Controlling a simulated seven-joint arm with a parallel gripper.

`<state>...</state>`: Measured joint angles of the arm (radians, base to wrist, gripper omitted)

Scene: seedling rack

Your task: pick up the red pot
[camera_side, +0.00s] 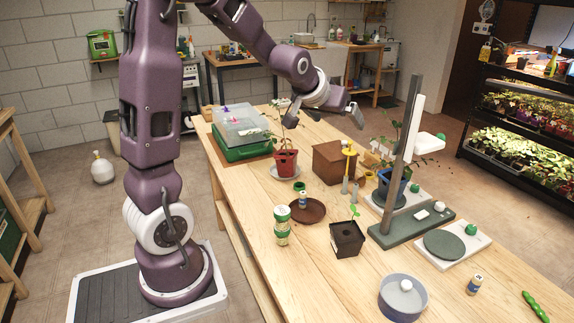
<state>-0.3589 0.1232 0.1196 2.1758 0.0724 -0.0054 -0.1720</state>
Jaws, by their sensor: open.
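The red pot (286,163) stands upright on a pale saucer on the wooden table, with a thin leafy plant growing from it. My gripper (325,116) is open and empty. It hangs above the table, above and to the right of the red pot, with its two fingers spread wide apart. It appears clear of the pot and the plant, though one finger shows close to the plant's top in this view. How far apart they are in depth I cannot tell.
A green tray with a clear lid (241,152) lies left of the red pot, and a brown box (333,163) stands right of it. A dark square pot (347,240), a brown saucer (314,214) and a grey stand (394,170) are nearer.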

